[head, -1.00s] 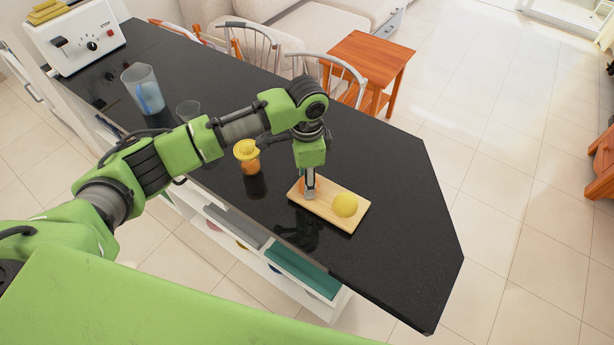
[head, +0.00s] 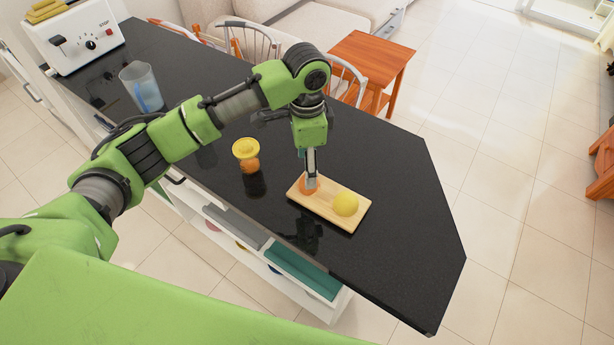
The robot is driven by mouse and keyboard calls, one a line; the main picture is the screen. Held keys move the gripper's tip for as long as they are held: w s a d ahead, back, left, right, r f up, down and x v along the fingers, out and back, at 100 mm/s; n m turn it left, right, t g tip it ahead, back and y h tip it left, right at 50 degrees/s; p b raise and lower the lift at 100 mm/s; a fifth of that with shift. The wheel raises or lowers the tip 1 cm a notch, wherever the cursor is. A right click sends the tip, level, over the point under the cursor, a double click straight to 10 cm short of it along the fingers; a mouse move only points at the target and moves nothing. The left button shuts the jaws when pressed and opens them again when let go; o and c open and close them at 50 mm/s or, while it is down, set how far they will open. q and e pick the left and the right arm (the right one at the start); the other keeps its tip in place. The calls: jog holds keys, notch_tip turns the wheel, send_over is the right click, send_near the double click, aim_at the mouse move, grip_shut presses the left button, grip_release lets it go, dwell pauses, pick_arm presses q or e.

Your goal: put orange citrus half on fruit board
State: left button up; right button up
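The orange citrus half (head: 305,189) is at the left end of the wooden fruit board (head: 325,211), partly hidden by my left gripper. A yellow fruit (head: 346,204) sits on the right part of the board. My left gripper (head: 311,184) points down over the orange half, its fingertips in front of it. I see the fingers edge-on, so the gap between them is hidden, and I cannot tell whether they touch the fruit. My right gripper is not in view.
A yellow-topped orange juicer (head: 246,155) stands left of the board on the black counter (head: 400,230). Chairs (head: 247,40) and a wooden side table (head: 372,58) are beyond the counter. The counter's right end is clear.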

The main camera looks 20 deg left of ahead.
pick_arm(q)
notch_tip(320, 180, up, 6)
jog(key=b, duration=0.1)
jog(key=shift+r, duration=0.25)
dwell(0.4)
